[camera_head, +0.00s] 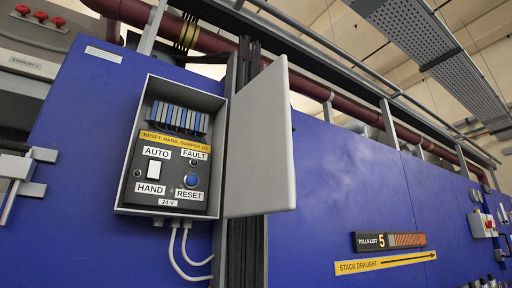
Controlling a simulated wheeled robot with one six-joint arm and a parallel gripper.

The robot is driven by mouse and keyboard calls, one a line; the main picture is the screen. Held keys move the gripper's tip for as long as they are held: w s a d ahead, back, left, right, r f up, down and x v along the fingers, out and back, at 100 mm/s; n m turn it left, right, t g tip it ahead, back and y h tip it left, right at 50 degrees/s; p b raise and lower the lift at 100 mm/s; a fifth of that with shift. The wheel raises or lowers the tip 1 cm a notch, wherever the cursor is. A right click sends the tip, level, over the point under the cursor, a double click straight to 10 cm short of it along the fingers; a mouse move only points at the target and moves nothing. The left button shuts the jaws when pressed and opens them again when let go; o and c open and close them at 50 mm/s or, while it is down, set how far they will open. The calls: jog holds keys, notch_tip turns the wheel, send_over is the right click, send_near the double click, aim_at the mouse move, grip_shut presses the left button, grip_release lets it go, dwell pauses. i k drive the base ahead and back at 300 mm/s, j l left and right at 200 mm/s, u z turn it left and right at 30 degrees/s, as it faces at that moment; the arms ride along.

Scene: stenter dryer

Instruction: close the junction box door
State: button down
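The junction box (131,150) is a grey box on the blue machine wall, left of centre. Its grey door (258,145) stands wide open, swung out to the right of the box. Inside show a row of blue terminals (180,117), a white switch (154,168) between the AUTO and HAND labels, and a blue RESET button (191,180). My gripper is not in view.
White cables (173,250) hang from the box's underside. A dark vertical post (240,245) runs behind the door. A dark red pipe (318,90) crosses above. At right are a "PULLS LEFT 5" sign (370,241) and a control panel (482,225).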

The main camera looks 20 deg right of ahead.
aim_at(260, 178)
jog(key=i+l+u, duration=0.55)
jog(key=l, duration=0.35)
jog(key=k+l+u, duration=0.1)
jog(key=l+u, duration=0.15)
jog(key=l, duration=0.2)
jog(key=k+l+u, duration=0.1)
jog(key=l+u, duration=0.15)
jog(key=l, duration=0.2)
jog(key=k+l+u, duration=0.2)
jog(key=l, duration=0.2)
jog(key=k+l+u, duration=0.1)
jog(key=l+u, duration=0.15)
jog(key=l, duration=0.15)
jog(key=k+l+u, duration=0.35)
jog(key=l, duration=0.25)
jog(key=k+l+u, duration=0.1)
jog(key=l, duration=0.25)
jog(key=k+l+u, duration=0.1)
jog(key=k+l, duration=0.2)
